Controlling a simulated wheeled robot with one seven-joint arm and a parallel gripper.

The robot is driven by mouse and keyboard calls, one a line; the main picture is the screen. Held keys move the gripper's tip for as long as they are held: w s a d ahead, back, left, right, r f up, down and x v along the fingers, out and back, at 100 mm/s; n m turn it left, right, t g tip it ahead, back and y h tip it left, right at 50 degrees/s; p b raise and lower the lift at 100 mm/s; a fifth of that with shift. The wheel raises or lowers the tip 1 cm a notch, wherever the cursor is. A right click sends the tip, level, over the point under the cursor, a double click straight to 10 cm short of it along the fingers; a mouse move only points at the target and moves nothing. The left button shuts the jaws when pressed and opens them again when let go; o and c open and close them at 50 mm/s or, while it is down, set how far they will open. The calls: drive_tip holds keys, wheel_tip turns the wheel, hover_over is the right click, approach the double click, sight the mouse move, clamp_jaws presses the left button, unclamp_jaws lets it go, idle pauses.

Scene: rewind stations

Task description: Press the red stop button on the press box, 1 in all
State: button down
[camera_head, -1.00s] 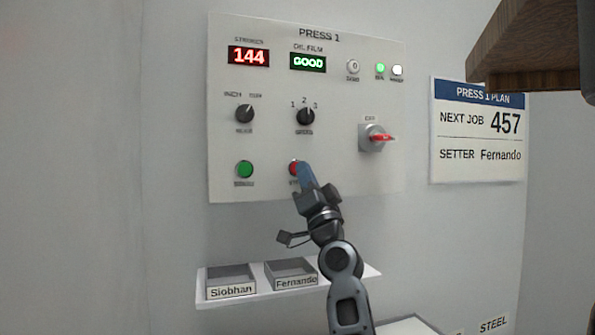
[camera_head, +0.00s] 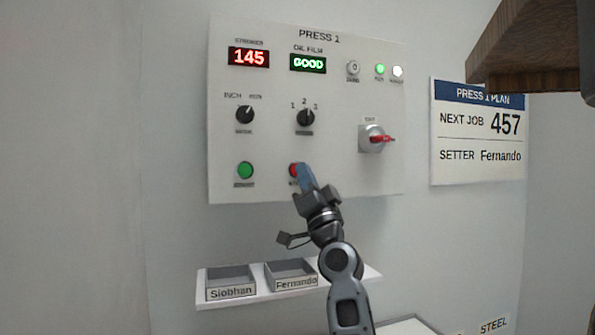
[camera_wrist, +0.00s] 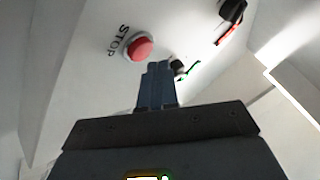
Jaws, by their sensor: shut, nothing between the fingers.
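The press box (camera_head: 340,75) is a pale panel on the wall, headed PRESS 1. Its red stop button (camera_head: 293,169) is at the bottom, partly hidden behind my gripper (camera_head: 303,170) in the head view. In the wrist view the red button (camera_wrist: 140,47) shows whole, with the word STOP beside it. My gripper is shut and empty, its blue fingertips (camera_wrist: 160,66) pointing toward the panel just right of the button. In the wrist view the tips appear apart from the button; the exact gap cannot be told. The counter display (camera_head: 249,57) reads 145.
A green button (camera_head: 245,170) is left of the stop button. A shelf (camera_head: 215,301) with trays marked Siobhan and Fernando is below. A wooden overhang (camera_head: 530,50) is at upper right.

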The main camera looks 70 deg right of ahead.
drive_tip(key=shift+w+d, duration=0.15)
idle(0.7)
drive_tip(key=shift+w+d+b, duration=0.15)
drive_tip(key=shift+b, duration=0.2)
drive_tip(key=shift+w+d+b, duration=0.25)
drive_tip(key=shift+d+b, duration=0.05)
idle(0.6)
drive_tip(key=shift+s+a, duration=0.55)
drive_tip(key=shift+a, duration=0.05)
drive_tip(key=shift+p, duration=0.3)
drive_tip(key=s+a+p, duration=0.1)
drive_tip(key=s+a, duration=0.2)
drive_tip(key=shift+s+a+p, duration=0.1)
drive_tip(key=shift+a+p, duration=0.25)
drive_tip(key=shift+a, duration=0.05)
idle(1.0)
